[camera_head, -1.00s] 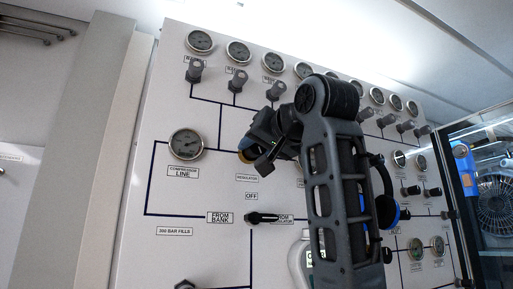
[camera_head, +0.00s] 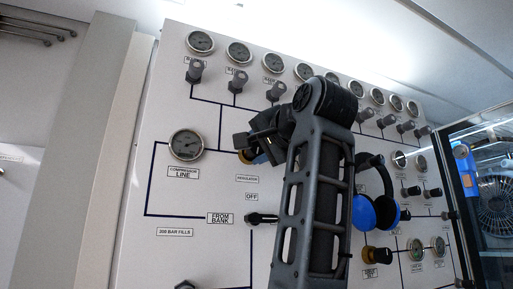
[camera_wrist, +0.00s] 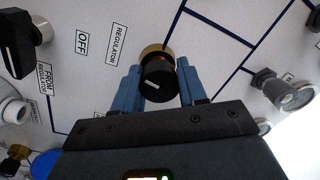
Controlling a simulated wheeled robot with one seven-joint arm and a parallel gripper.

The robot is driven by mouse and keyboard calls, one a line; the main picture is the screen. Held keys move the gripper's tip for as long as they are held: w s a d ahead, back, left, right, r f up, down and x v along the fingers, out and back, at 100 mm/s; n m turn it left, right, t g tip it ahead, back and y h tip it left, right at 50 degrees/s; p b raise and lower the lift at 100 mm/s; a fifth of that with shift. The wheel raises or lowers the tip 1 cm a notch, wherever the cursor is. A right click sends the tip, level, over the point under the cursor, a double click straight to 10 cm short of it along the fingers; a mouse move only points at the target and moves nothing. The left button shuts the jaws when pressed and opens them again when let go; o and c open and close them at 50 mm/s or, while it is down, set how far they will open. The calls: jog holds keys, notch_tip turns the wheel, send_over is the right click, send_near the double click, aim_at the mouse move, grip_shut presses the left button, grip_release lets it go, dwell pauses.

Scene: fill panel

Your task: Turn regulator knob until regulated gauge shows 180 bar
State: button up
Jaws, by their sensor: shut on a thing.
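The regulator knob (camera_wrist: 158,84) is black with a white pointer line and a brass collar, near the middle of the wrist view. My gripper (camera_wrist: 159,72) has its blue fingers on both sides of the knob and is shut on it. In the head view my gripper (camera_head: 247,149) is at the panel above the REGULATOR label (camera_head: 247,179), with a bit of brass showing behind it. I cannot tell which gauge is the regulated one; my arm covers part of the panel. No gauge reading is legible.
The compressor line gauge (camera_head: 186,144) is left of my gripper. A black selector handle (camera_head: 262,218) sits below. Blue-and-black ear defenders (camera_head: 376,211) hang right of my arm. Several gauges and grey valve knobs line the panel's top. A brass-collared black knob (camera_head: 377,254) sits lower right.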

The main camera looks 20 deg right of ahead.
jog(key=shift+f, duration=0.25)
jog(key=o, duration=1)
jog(key=shift+r, duration=0.1)
jog(key=shift+s+d+b, duration=0.15)
jog(key=shift+s+b, duration=0.45)
jog(key=shift+s, duration=1.35)
jog(key=shift+s+d+b, duration=0.1)
jog(key=shift+s+b, duration=0.5)
jog(key=shift+s, duration=1.35)
